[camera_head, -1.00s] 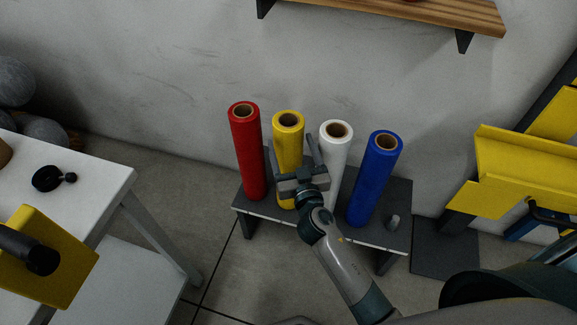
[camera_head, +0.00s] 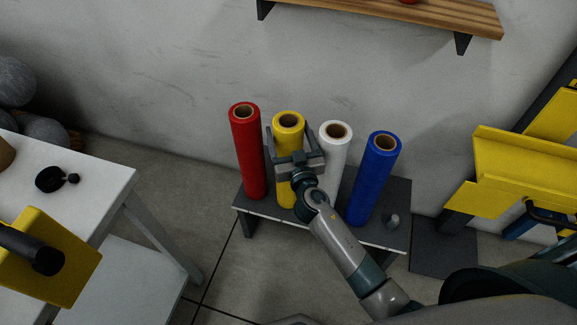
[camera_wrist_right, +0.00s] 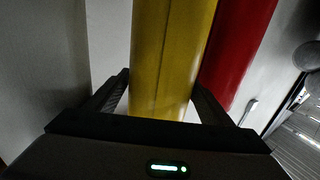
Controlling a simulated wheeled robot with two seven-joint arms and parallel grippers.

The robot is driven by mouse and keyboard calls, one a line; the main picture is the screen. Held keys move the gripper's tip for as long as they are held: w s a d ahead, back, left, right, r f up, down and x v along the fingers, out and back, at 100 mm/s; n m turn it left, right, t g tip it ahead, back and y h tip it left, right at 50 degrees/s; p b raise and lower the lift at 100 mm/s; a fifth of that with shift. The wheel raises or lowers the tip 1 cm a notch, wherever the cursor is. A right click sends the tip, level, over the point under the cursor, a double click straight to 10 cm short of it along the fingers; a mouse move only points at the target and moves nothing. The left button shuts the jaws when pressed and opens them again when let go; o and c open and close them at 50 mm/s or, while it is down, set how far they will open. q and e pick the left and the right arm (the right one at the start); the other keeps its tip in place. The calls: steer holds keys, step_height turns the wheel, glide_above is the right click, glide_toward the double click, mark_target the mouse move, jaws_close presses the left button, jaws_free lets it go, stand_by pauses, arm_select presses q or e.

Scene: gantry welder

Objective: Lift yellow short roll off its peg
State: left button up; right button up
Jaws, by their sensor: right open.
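The yellow roll (camera_head: 288,135) stands upright on a low dark rack (camera_head: 397,205), between the red roll (camera_head: 246,150) and the white roll (camera_head: 334,150). My right gripper (camera_head: 288,140) is open, with its fingers at either side of the yellow roll's upper part. In the right wrist view the yellow roll (camera_wrist_right: 170,55) runs between the two open fingers (camera_wrist_right: 160,95), and the red roll (camera_wrist_right: 238,45) is just beyond the right-hand finger. The yellow roll's peg is hidden. My left gripper is not in view.
A white table (camera_head: 95,185) is at left. A wooden shelf (camera_head: 400,12) is on the wall above. Yellow panels (camera_head: 520,165) stand at right.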

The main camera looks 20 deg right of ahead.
steer(key=c, duration=1.4)
steer(key=shift+w+r, duration=0.1)
steer(key=shift+r, duration=0.15)
steer(key=c, duration=0.4)
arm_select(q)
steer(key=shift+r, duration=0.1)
arm_select(e)
steer(key=shift+r, duration=0.2)
